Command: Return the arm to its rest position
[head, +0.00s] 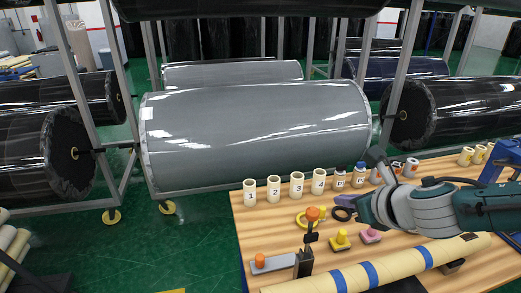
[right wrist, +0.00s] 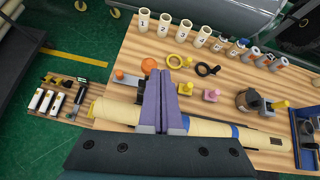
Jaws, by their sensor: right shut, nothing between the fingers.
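My right arm reaches in from the right over the wooden table (head: 400,270) in the head view. Its gripper (head: 377,158) is above the table, near the row of cups. In the right wrist view the two purple-grey fingers (right wrist: 166,75) lie together, shut with nothing between them. Below them is a long tan tube (right wrist: 115,113) with blue bands, which also shows at the table front in the head view (head: 400,264). My left gripper is in neither view.
Numbered cream cups (head: 274,189) stand along the table's far edge. Large wrapped rolls (head: 255,135) sit on racks behind.

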